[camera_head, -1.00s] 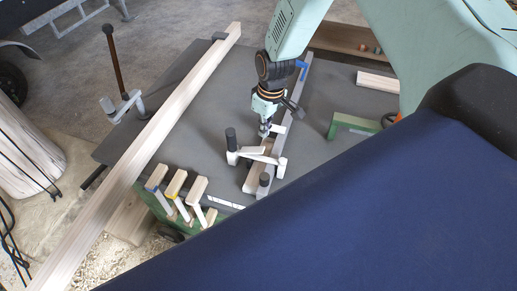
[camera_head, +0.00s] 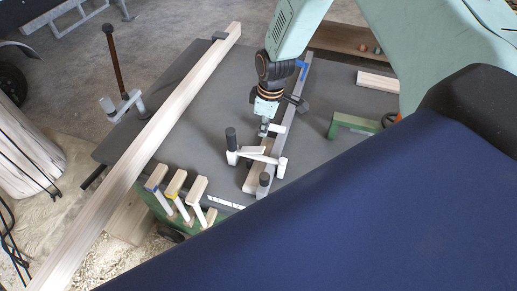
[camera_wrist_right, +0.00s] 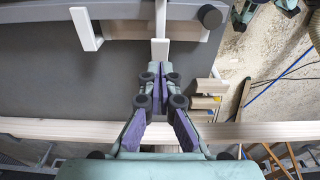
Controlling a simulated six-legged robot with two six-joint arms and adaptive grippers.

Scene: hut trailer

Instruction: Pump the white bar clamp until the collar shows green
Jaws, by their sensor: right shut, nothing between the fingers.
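In the right wrist view the shut fingertips (camera_wrist_right: 160,70) point at a small white block (camera_wrist_right: 160,49), with a narrow gap that may be only depth. A white clamp arm (camera_wrist_right: 86,29) stands left of it. I cannot make out the collar or its colour. My left gripper is not in view.
A long wooden beam (camera_head: 150,150) crosses the bench's left side. Several wooden-handled clamps (camera_head: 178,189) stand at the front edge. Another clamp with a tall brown handle (camera_head: 115,60) stands at left. A green-framed piece (camera_head: 352,122) sits at right.

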